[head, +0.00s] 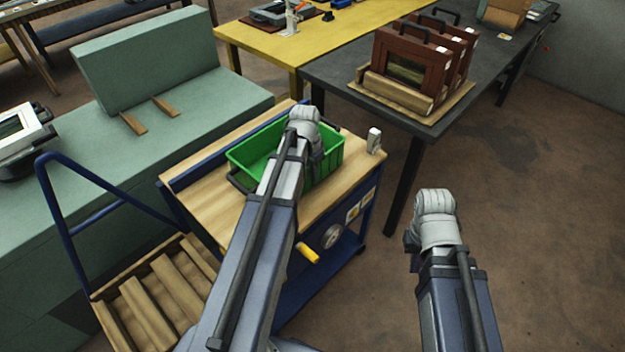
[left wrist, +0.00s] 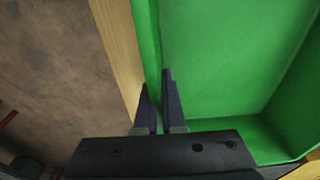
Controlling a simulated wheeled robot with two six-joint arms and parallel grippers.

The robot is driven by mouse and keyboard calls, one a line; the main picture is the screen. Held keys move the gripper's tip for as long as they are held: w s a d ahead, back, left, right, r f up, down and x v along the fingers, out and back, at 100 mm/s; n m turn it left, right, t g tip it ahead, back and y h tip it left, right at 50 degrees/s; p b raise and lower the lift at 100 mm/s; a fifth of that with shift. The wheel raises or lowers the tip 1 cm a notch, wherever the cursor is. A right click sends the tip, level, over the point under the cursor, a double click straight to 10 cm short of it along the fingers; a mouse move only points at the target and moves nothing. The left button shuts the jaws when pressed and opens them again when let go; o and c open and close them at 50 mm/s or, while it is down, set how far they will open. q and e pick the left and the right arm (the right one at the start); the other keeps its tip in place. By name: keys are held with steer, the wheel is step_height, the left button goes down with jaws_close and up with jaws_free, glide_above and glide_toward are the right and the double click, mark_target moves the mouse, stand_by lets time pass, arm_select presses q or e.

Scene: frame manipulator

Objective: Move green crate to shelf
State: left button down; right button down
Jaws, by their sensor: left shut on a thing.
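The green crate (head: 256,152) is empty as far as I can see and sits on the wooden top of a blue-framed cart (head: 226,207). It has dark handles at its ends. In the left wrist view the crate (left wrist: 235,60) fills the right side. My left gripper (left wrist: 158,88) is shut on the crate's side wall, one finger inside and one outside. My left forearm hides part of the crate in the head view. My right gripper (head: 412,242) hangs over bare floor, right of the cart; its fingers are hidden. A lower blue shelf (head: 345,252) shows under the cart top.
A small white object (head: 374,141) stands at the cart's right corner. A dark table (head: 345,76) with brown framed cases (head: 412,70) is behind. A green-grey bench (head: 75,150) is at left. A slatted wooden trolley (head: 160,290) is near left. Floor at right is clear.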

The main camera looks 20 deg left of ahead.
arm_select(q)
steer(key=shift+f, duration=0.15)
steer(key=shift+f, duration=0.2)
steer(key=c, duration=1)
jaws_free()
steer(key=shift+r, duration=0.2)
steer(key=r+p, duration=0.4)
steer(key=s+r+p, duration=0.1)
steer(key=r+p, duration=0.7)
steer(key=shift+s+a, duration=0.25)
